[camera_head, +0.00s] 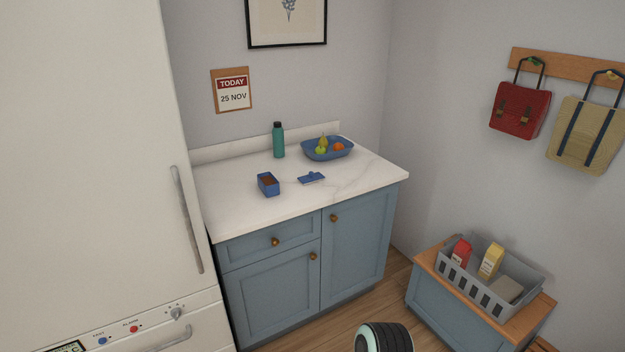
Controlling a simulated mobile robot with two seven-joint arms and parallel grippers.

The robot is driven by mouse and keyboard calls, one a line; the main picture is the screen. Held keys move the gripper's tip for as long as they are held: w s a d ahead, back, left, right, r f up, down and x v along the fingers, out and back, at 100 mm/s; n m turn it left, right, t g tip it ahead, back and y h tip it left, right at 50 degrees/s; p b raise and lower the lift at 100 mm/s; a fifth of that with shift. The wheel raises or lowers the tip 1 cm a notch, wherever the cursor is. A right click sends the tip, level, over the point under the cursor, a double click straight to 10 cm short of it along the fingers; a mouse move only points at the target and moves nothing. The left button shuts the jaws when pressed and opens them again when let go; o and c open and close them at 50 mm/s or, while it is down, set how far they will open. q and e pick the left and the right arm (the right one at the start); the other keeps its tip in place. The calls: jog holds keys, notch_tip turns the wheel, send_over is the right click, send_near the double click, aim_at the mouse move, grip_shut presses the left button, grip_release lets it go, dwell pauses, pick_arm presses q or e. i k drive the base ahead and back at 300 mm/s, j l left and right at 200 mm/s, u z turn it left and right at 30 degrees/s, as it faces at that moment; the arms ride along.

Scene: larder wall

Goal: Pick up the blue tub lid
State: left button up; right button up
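The blue tub lid (312,178) lies flat on the white marble countertop (230,207), with a small raised part on its top. The open blue tub (268,185) stands just left of it, apart from it, with something brown inside. Neither of my grippers shows in the head view. A dark, rounded part with a pale green ring at the bottom edge seems to be mine.
A teal bottle (278,141) and a blue fruit bowl (328,152) stand behind the lid. A white fridge (85,150) borders the counter on the left. A grey crate (478,290) of groceries sits on a low bench at right. Floor shows between.

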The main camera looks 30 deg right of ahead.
aim_at(312, 177)
jog(key=i+l+u, duration=0.2)
jog(key=l, duration=0.3)
jog(key=i+l+u, duration=0.2)
jog(key=l, duration=0.3)
jog(key=l+u, duration=0.15)
jog(key=l, duration=0.35)
